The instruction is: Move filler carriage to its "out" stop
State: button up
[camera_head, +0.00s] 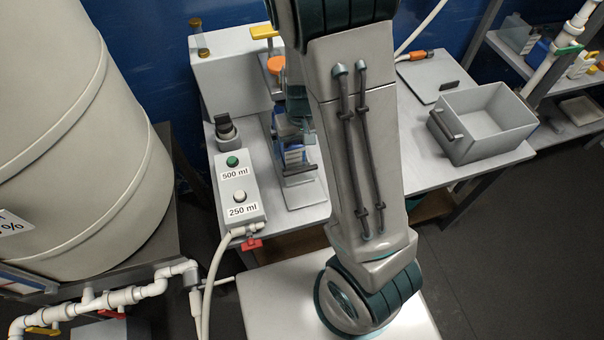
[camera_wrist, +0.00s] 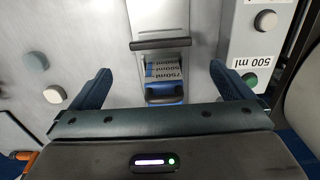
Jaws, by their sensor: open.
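The filler carriage is a pale grey slide with a dark handle bar (camera_head: 300,170) at the front of the filling machine (camera_head: 232,75) in the head view. In the wrist view the dark handle bar (camera_wrist: 165,44) lies ahead of my gripper (camera_wrist: 164,84). My gripper is open, one dark blue finger on each side. Between the fingers shows a blue container with a white volume scale (camera_wrist: 165,72), and a second dark bar (camera_wrist: 165,100). No finger visibly touches the handle. In the head view my arm hides most of my gripper and part of the machine.
A control box (camera_head: 238,190) with buttons marked 500 ml and 250 ml stands left of the carriage. A grey open bin (camera_head: 484,122) stands on the bench at right. A large tank (camera_head: 70,140) and white pipes (camera_head: 130,295) are at left.

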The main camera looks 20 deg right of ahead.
aim_at(300, 169)
notch_tip(300, 169, down, 14)
jog(key=shift+r+b, duration=0.1)
jog(key=shift+b, duration=0.2)
dwell(0.3)
